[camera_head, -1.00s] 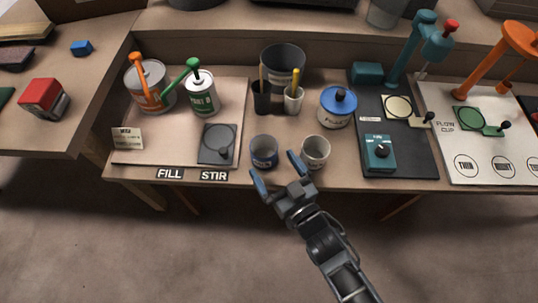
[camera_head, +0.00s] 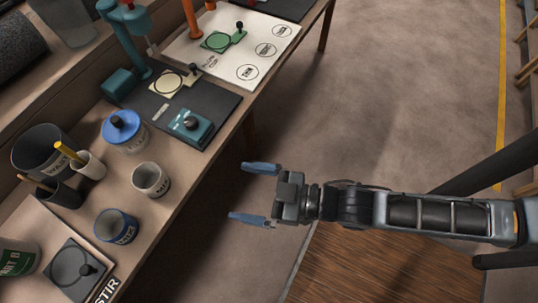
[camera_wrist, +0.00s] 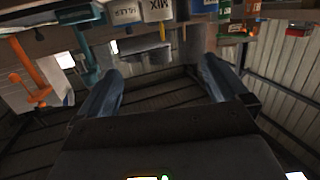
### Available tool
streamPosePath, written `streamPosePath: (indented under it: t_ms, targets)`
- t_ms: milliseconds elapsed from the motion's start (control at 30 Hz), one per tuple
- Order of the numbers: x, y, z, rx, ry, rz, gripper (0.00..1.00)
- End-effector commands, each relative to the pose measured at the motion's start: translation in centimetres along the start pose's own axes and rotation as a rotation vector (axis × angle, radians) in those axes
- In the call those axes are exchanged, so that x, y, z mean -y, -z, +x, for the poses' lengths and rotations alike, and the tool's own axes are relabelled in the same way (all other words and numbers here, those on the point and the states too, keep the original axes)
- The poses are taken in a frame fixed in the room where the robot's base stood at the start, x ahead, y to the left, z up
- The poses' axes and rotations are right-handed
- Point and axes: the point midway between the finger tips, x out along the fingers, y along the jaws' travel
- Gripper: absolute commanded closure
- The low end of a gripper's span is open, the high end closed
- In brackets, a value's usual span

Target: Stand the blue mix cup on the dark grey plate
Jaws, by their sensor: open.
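The blue mix cup (camera_head: 116,227) stands upright near the front edge of the bench, apart from my gripper. The dark grey plate (camera_head: 62,281) lies on the bench to its lower left, by the STIR label. It bears a round disc and a knob, with no cup on it. My gripper (camera_head: 240,191) is open and empty, out over the floor to the right of the bench edge. In the wrist view its two fingers (camera_wrist: 160,66) are apart with nothing between them. The blue cup shows there only in part, at the top edge (camera_wrist: 203,6).
A white cup (camera_head: 151,180) stands close beside the blue cup. A blue-lidded jar (camera_head: 125,131), pots of sticks (camera_head: 88,164) and a dark bucket (camera_head: 37,140) stand behind. A dark mat (camera_head: 222,101) carries teal equipment. The floor right of the bench is clear.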

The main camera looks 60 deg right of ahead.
Motion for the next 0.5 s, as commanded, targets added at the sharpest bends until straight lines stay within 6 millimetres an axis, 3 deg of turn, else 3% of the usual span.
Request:
streamPosePath:
  t_ms: [33, 200, 333, 500]
  targets:
    - [-0.4, 1.0, -2.6, 0.019, -0.031, 0.008, 0.0]
    - [-0.8, 5.2, -9.2, 0.073, -0.126, 0.033, 0.0]
    - [-0.7, 8.7, -12.7, 0.108, -0.192, 0.057, 0.0]
    - [-0.5, 11.9, -15.1, 0.135, -0.245, 0.082, 0.0]
